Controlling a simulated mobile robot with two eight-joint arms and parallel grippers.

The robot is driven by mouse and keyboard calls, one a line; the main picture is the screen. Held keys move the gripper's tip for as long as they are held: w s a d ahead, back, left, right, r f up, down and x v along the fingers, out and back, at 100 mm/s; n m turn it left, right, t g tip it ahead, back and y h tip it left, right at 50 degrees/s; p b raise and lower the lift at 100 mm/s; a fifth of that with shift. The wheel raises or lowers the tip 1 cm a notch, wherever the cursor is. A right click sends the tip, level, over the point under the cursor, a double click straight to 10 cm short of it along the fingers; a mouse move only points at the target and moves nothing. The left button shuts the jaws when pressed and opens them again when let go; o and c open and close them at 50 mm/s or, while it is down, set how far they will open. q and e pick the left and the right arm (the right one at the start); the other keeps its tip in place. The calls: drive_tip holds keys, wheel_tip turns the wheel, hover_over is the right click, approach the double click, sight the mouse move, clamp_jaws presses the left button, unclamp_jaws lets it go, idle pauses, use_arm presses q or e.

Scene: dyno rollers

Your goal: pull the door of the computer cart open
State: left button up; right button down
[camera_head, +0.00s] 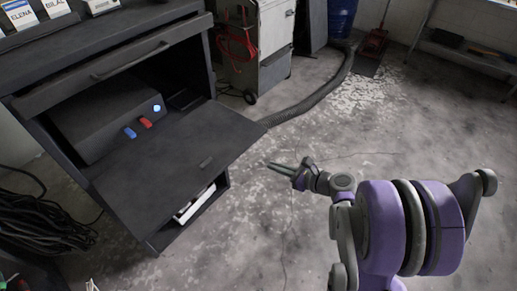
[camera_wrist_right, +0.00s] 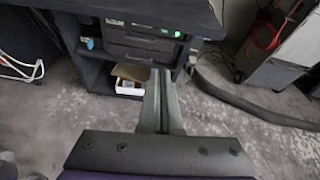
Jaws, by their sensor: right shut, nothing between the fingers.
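The dark computer cart (camera_head: 110,40) stands at the left in the head view. My left gripper is not in view.
Below the door is a lower shelf with a white item (camera_head: 195,205). A cable bundle (camera_head: 40,225) lies left of the cart. A thick dark hose (camera_head: 315,105) runs over the floor behind, near a grey cabinet (camera_head: 270,45). The concrete floor right of the door is free.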

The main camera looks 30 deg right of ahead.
sight(252, 139)
drive_tip(key=w+a+m, duration=0.1)
drive_tip(key=w+a, duration=0.2)
drive_tip(key=w, duration=0.5)
drive_tip(key=shift+w+r+h+b, duration=0.15)
drive_tip(key=shift+r+h+b, duration=0.05)
drive_tip(key=shift+h+b, duration=0.15)
drive_tip(key=r+p, duration=0.1)
drive_tip(key=r, duration=0.1)
drive_tip(key=r+p, duration=0.1)
drive_tip(key=r, duration=0.1)
drive_tip(key=r+p, duration=0.2)
drive_tip(key=shift+w+a+r, duration=0.1)
drive_tip(key=shift+w+a, duration=0.05)
drive_tip(key=shift+w, duration=0.15)
drive_tip(key=shift+f, duration=0.25)
